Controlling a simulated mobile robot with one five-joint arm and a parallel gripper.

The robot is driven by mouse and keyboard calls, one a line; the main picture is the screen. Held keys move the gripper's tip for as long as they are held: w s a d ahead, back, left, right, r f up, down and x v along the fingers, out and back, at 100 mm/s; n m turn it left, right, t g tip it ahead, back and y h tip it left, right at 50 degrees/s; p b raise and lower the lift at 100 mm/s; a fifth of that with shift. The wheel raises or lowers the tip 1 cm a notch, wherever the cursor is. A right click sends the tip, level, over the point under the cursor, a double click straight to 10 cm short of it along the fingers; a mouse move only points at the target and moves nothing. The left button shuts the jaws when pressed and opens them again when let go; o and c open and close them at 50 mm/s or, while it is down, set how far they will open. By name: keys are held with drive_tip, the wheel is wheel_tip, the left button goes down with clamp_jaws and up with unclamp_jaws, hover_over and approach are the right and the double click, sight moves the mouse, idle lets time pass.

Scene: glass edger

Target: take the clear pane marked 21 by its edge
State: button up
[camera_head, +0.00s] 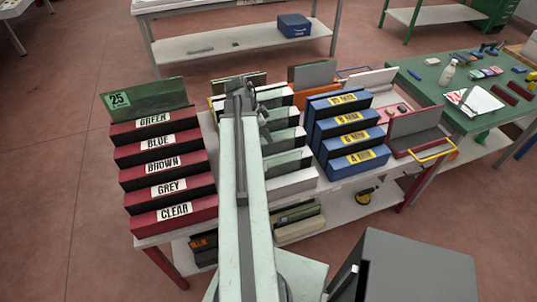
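I cannot make out a pane marked 21 in this view. A greenish pane (148,99) with a label reading 25 stands upright behind the red blocks at the left. The lowest, nearest red block (174,213) is lettered CLEAR, and no pane shows standing in it. My arm reaches from the bottom up over the middle of the table. My gripper (240,88) is at its far end, near the middle row of pale slotted blocks (288,140). Its fingers are too small and overlapped to tell whether they are open or shut.
Blue blocks (352,140) with yellow number labels stand right of my arm. A green-topped bench (425,70) is at the right. A dark grey cabinet (415,265) stands at the lower right. Floor is open at the left.

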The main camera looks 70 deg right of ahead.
sight(269, 150)
drive_tip(key=b+x, duration=0.2)
drive_tip(key=x, duration=0.1)
drive_tip(key=shift+d+f, duration=0.1)
drive_tip(key=shift+f, duration=0.15)
clamp_jaws()
idle(1.1)
